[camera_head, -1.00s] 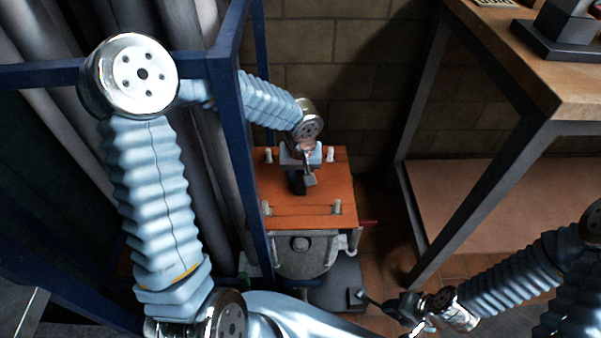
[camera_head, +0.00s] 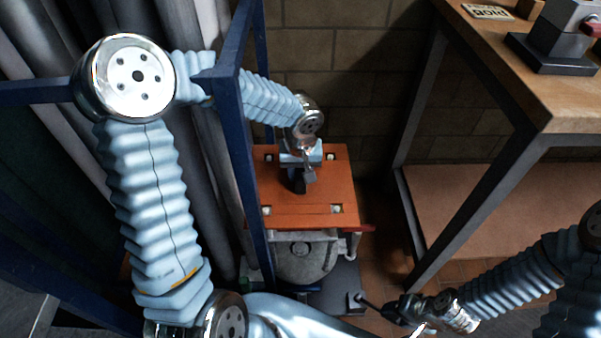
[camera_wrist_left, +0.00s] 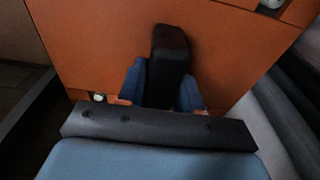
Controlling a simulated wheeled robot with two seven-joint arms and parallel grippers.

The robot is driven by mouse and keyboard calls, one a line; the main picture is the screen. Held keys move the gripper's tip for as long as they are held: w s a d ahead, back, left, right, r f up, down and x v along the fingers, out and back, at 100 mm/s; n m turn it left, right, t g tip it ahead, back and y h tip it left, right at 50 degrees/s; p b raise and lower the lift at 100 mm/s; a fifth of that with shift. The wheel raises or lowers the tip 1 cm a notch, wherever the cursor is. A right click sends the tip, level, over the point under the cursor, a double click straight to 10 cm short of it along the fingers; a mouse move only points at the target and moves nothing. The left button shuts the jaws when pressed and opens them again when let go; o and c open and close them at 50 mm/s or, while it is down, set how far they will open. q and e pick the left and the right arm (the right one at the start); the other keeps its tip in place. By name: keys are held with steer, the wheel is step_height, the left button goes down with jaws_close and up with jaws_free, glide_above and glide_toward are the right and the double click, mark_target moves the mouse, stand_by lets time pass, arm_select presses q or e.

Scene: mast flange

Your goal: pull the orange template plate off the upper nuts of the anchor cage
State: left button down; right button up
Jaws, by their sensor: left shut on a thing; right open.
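The orange template plate (camera_head: 328,188) is in the middle of the head view, with corner holes and pale bolt tops showing in them. It fills much of the left wrist view (camera_wrist_left: 95,45). My left gripper (camera_head: 300,180) is over the middle of the plate, shut on its dark upright handle (camera_wrist_left: 170,50), with a blue finger on each side. The anchor cage is mostly hidden under the plate; a pale rod (camera_head: 354,243) shows below its front right corner. The plate looks roughly level. My right gripper (camera_head: 382,305) is low at the right, open and apart from the plate.
A grey rounded body (camera_head: 305,262) stands under the plate's front edge. A blue frame post (camera_head: 246,150) runs close along the plate's left side, beside large grey pipes (camera_head: 205,170). A wooden bench (camera_head: 540,90) stands at the right. A brick wall (camera_head: 340,70) is behind.

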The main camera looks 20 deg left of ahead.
arm_select(q)
steer(key=shift+r+p, duration=1.05)
steer(key=shift+r, duration=0.95)
steer(key=shift+s+d, duration=0.1)
